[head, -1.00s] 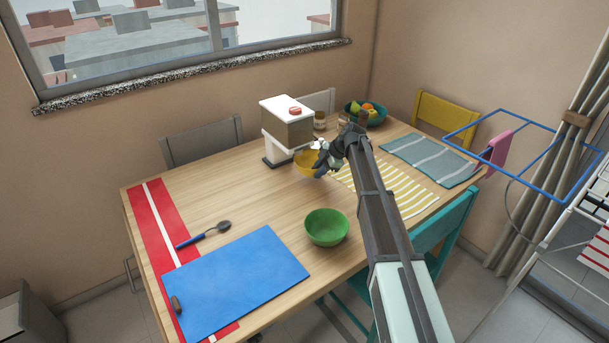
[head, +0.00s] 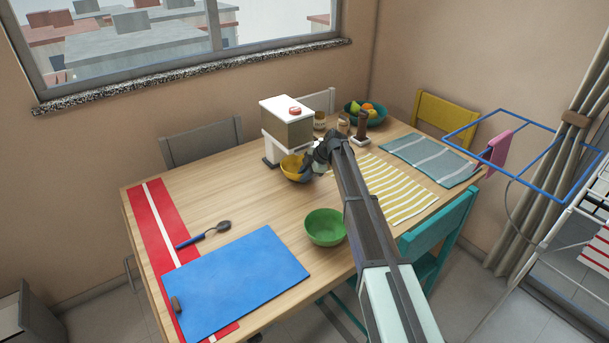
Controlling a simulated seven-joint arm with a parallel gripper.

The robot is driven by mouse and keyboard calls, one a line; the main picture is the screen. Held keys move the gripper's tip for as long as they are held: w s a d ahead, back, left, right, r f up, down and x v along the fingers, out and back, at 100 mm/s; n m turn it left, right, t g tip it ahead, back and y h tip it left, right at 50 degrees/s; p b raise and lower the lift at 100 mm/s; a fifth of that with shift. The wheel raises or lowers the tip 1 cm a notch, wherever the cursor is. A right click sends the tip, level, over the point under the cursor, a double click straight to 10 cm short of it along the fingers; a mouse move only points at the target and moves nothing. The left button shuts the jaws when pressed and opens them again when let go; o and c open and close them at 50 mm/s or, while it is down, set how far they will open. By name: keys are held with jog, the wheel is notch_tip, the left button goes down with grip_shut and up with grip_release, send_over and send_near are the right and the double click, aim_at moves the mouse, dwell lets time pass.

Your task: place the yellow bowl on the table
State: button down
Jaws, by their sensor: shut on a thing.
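The yellow bowl (head: 291,167) is near the middle of the wooden table (head: 235,220), just in front of the white and brown dispenser-like machine. My gripper (head: 307,168) is at the bowl's right side and shut on it. The fingertips are small and partly hidden by the wrist. The bowl looks slightly tilted. I cannot tell whether its base touches the table.
The white machine (head: 284,110) stands right behind the bowl. A green bowl (head: 325,227) sits nearer the front, left of my arm. Bare wood shows left of the yellow bowl.

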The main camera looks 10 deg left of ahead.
jog(key=c, duration=1)
grip_release()
jog(key=shift+f, duration=0.1)
jog(key=v, duration=1.2)
jog(key=shift+d, duration=0.15)
